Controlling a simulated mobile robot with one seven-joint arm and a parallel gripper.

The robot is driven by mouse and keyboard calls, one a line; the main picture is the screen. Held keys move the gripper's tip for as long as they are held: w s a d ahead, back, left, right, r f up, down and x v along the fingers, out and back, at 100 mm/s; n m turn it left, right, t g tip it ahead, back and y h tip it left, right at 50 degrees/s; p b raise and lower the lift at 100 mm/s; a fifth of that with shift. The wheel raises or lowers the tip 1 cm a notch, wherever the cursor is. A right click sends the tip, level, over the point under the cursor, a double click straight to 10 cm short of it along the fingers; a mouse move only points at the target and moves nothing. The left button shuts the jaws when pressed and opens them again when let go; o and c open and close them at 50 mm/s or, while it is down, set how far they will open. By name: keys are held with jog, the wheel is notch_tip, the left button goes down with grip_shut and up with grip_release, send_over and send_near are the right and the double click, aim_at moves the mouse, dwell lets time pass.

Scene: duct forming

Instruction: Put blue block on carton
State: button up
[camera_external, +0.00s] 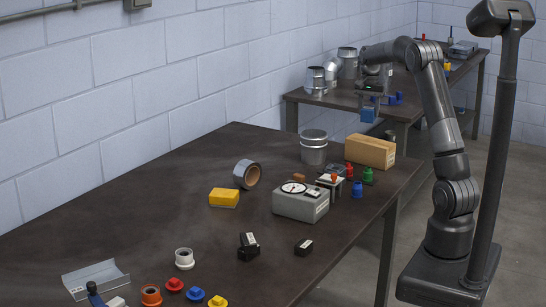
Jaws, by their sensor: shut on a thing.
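My gripper (371,106) points down and is shut on a small blue block (368,115), in the upper right part of the external view. The block shows just below the fingers. The brown carton (370,152) stands on the near table, lower in the picture. The block appears above the carton with a visible gap between them. The exact depth between block and carton is hard to tell from this one view.
The carton stands near the dark table's (140,200) far right edge. Beside it are a metal can (313,148), a green piece (368,176), a blue piece (357,190) and a grey scale (300,203). A second table (430,105) with metal ducts stands behind.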

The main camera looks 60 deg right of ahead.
jog(key=s+d+r+m, duration=0.1)
jog(key=s+d+m, duration=0.1)
jog(key=s+d, duration=0.75)
send_over(371, 141)
notch_tip(371, 141, down, 7)
jog(key=shift+w+d+r, duration=0.15)
jog(key=shift+f, duration=1.95)
jog(key=shift+f, duration=0.15)
jog(key=o, duration=1.2)
